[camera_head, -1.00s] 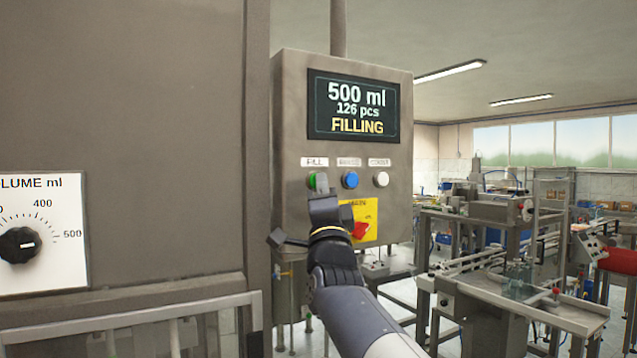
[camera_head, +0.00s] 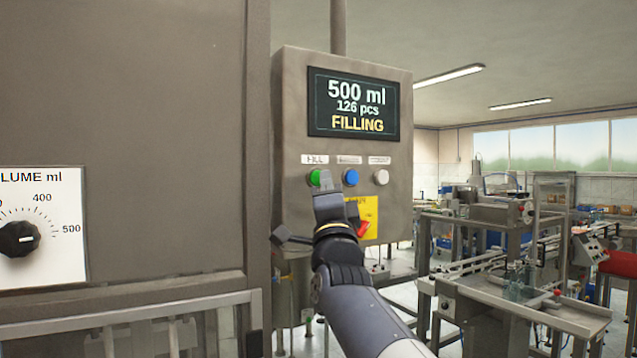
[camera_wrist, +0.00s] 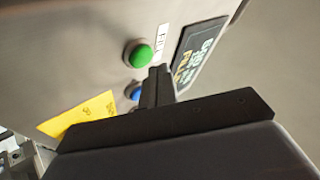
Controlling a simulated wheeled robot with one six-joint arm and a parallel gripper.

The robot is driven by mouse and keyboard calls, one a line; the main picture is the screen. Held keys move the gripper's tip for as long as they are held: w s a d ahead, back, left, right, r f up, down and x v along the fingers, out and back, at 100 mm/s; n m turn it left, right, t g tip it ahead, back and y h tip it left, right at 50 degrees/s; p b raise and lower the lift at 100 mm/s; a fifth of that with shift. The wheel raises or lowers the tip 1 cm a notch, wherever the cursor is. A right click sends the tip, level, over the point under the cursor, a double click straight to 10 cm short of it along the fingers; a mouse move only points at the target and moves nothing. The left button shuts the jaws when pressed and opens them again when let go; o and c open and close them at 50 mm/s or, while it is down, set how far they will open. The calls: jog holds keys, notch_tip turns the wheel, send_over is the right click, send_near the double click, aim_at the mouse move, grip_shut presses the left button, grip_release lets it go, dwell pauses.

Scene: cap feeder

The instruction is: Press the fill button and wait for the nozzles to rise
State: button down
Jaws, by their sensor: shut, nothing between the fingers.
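The green fill button (camera_head: 314,178) is on the front of the grey control box, below the FILL label. It also shows in the wrist view (camera_wrist: 140,55). My gripper (camera_head: 325,183) is shut and empty, its tips just in front of the panel and overlapping the green button's right edge in the head view. In the wrist view the tips are apart from the green button. The screen (camera_head: 353,106) reads 500 ml, 126 pcs, FILLING. The nozzles are not in view.
A blue button (camera_head: 350,177) and a white button (camera_head: 381,177) sit to the right of the green one. A yellow plate (camera_head: 367,211) with a red switch (camera_head: 363,229) is below. A volume dial (camera_head: 18,239) is at the left. Conveyor machinery (camera_head: 500,290) stands at the right.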

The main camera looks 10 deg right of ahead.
jog(key=shift+s, duration=0.1)
jog(key=s+b, duration=0.1)
jog(key=s+d+b, duration=0.1)
jog(key=s, duration=0.1)
jog(key=s+b, duration=0.1)
jog(key=shift+s+d+b, duration=0.3)
jog(key=shift+b, duration=0.1)
jog(key=shift+w, duration=0.1)
dwell(0.4)
jog(key=p, duration=0.3)
jog(key=w+p, duration=0.1)
jog(key=p, duration=0.1)
jog(key=shift+w+a+r+p, duration=0.3)
jog(key=shift+p, duration=0.1)
